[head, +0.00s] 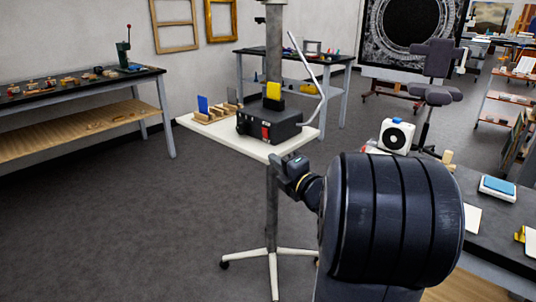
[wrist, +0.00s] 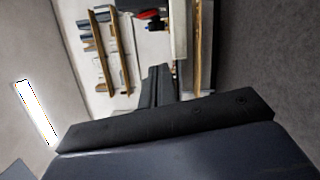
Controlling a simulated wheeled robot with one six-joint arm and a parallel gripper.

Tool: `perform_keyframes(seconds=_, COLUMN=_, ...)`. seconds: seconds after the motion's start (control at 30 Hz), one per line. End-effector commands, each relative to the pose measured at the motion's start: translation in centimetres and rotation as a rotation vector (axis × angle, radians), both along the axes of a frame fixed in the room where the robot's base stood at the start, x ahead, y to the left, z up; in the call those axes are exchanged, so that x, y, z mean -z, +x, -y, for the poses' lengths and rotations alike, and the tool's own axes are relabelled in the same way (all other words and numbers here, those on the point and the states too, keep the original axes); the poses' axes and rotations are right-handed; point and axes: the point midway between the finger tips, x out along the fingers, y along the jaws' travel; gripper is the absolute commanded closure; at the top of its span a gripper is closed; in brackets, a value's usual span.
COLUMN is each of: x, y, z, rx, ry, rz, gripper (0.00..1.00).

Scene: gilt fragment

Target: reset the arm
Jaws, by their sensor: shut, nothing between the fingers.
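My gripper (wrist: 157,72) shows in the wrist view as dark narrow fingers held together, with nothing between them. In the head view my arm comes in from the lower right. Its dark end (head: 290,172) is beside the front right edge of a white stand table (head: 236,137), in front of the stand's pole. I cannot tell from this view whether it touches the table edge.
The stand table carries a black device (head: 268,122) and a wooden rack (head: 213,113) with upright cards. A dark workbench (head: 490,215) with a white fan-like box (head: 396,136) is at right. Another bench (head: 80,88) stands at left. The floor (head: 120,215) at left is clear.

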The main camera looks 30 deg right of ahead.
Motion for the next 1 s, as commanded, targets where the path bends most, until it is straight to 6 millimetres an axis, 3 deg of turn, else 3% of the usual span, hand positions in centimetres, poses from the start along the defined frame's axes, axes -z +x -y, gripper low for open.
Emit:
perform_keyframes(seconds=0.17, x=0.0, y=-1.0, z=0.1, rx=-0.001, ry=0.0, rz=0.0, gripper=1.0)
perform_keyframes(seconds=0.57, x=0.0, y=-0.5, z=0.0, rx=-0.003, ry=0.0, rz=0.0, gripper=1.0)
perform_keyframes(seconds=0.77, x=0.0, y=2.2, z=-0.4, rx=-0.006, ry=0.001, rz=0.0, gripper=1.0)
perform_keyframes(seconds=1.0, x=-0.2, y=7.0, z=-0.9, rx=-0.006, ry=0.002, rz=0.0, gripper=1.0)
